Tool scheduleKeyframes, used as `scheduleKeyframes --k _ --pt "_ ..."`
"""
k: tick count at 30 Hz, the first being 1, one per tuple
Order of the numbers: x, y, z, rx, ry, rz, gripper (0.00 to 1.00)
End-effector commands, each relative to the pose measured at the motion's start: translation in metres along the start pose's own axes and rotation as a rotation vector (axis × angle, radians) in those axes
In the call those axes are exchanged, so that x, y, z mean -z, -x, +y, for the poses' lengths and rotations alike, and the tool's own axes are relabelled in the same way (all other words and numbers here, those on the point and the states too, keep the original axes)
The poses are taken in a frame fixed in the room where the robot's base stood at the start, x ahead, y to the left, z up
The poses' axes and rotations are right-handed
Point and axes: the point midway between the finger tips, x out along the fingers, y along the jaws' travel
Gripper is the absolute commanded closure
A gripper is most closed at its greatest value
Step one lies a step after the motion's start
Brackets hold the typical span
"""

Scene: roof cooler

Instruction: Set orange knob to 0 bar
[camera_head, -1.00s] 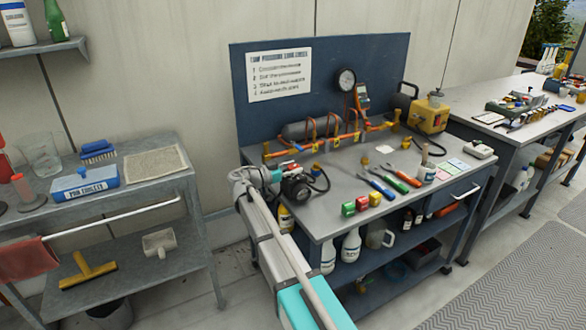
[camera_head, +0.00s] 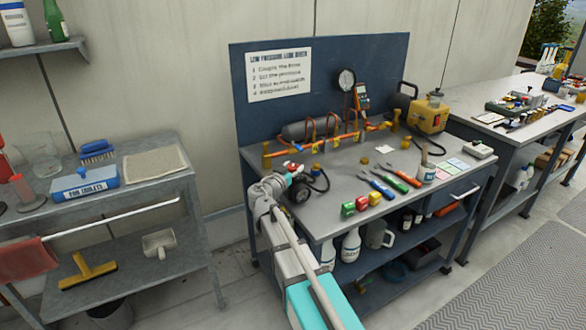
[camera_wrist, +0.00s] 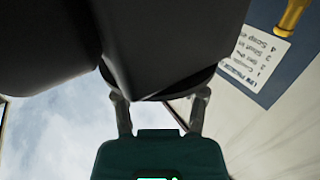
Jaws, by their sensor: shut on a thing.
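My gripper (camera_head: 301,184) is at the front left of the blue-grey workbench (camera_head: 345,165), by a small dark round-faced device (camera_head: 299,192) with a black hose. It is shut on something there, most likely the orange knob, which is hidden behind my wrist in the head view. In the wrist view, my gripper (camera_wrist: 160,101) shows two silver finger links rising from a teal body. Their tips are covered by large dark shapes close to the camera. No scale or bar reading is legible.
An orange pipe manifold (camera_head: 345,139) with yellow fittings stands behind, with a round gauge (camera_head: 346,79) above. An instruction sheet (camera_head: 279,75) hangs on the backboard. A grey side table (camera_head: 120,200) stands left.

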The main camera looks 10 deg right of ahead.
Motion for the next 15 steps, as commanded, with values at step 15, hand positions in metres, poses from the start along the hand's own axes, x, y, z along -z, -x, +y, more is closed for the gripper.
scheduleKeyframes --k 15 --pt "0.0002 -0.0004 0.0000 0.203 0.001 0.001 0.93"
